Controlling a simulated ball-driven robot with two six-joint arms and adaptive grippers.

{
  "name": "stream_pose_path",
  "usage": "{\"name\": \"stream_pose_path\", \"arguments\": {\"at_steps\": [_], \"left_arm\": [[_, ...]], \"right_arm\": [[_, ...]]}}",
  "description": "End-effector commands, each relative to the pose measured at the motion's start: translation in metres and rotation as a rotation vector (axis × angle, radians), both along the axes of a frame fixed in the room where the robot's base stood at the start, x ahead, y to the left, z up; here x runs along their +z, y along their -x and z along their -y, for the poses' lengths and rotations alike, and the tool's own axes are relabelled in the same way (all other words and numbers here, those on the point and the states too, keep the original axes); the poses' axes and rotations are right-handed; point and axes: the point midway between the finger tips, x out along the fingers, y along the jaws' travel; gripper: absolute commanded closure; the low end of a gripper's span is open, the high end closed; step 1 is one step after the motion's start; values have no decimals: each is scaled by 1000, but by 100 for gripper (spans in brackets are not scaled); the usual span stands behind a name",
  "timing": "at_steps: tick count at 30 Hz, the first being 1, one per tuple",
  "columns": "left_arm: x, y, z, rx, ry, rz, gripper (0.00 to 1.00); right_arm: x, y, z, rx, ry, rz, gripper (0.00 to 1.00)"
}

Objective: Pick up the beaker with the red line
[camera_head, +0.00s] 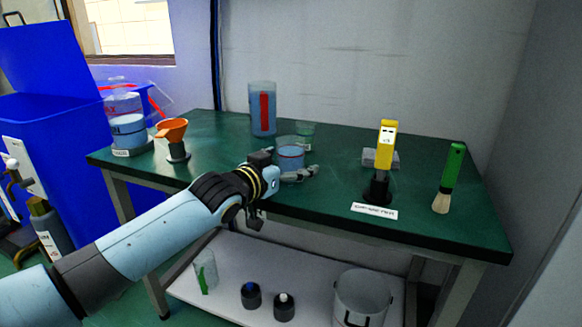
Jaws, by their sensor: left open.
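A small clear beaker (290,157) with bluish contents and a thin reddish line around it stands upright near the front edge of the green table. My left gripper (297,174) is open at the beaker's front and lower part, with a finger visible in front of it. The other finger is partly hidden, and I cannot tell whether the fingers touch the glass. A taller clear blue container (262,100) with a broad vertical red stripe stands behind, to the left. My right gripper is not in view.
Another small clear beaker (306,130) stands just behind. On the green table (345,215) are an orange funnel (171,128) on a stand, a large bottle (126,125), a yellow device (386,140) and a green-handled brush (450,175). A lower shelf (225,285) holds several containers.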

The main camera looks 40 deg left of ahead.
Motion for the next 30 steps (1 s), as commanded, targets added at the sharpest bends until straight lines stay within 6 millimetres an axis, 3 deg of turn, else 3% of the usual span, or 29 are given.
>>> {"name": "stream_pose_path", "arguments": {"at_steps": [3, 10, 25, 30], "left_arm": [[-4, -9, 0, 0, 0, -2, 10], [-2, -10, 0, 0, 0, -2, 11], [-2, -9, 0, 0, 0, -2, 76], [-1, -10, 0, 0, 0, 0, 79]], "right_arm": [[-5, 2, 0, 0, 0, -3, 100], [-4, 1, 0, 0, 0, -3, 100], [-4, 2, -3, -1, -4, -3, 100], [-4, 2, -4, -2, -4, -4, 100]]}}
